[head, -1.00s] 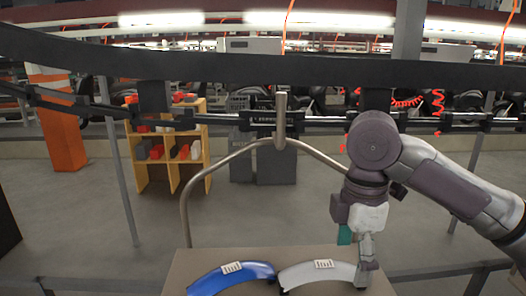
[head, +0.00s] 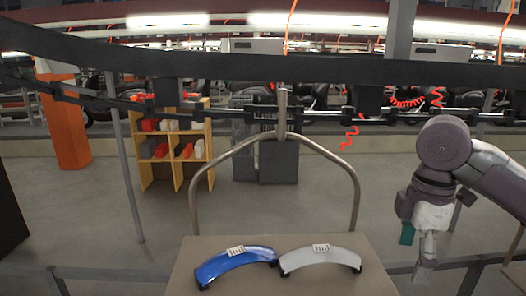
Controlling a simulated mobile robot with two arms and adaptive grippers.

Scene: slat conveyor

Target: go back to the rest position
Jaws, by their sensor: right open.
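My right gripper (head: 425,262) hangs at the right side of the head view, pointing down, open and empty. It is to the right of the board and apart from the parts on it. A blue curved part (head: 236,263) and a silver-grey curved part (head: 321,261) lie side by side on the board (head: 290,286), each with a small white label on top. My left gripper does not show.
A bent metal tube frame (head: 194,200) rises behind the board. A dark rail (head: 290,68) and a thin bar cross above. A wooden shelf (head: 180,183) with red and white bins and an orange pillar (head: 66,135) stand behind. Open grey floor lies between.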

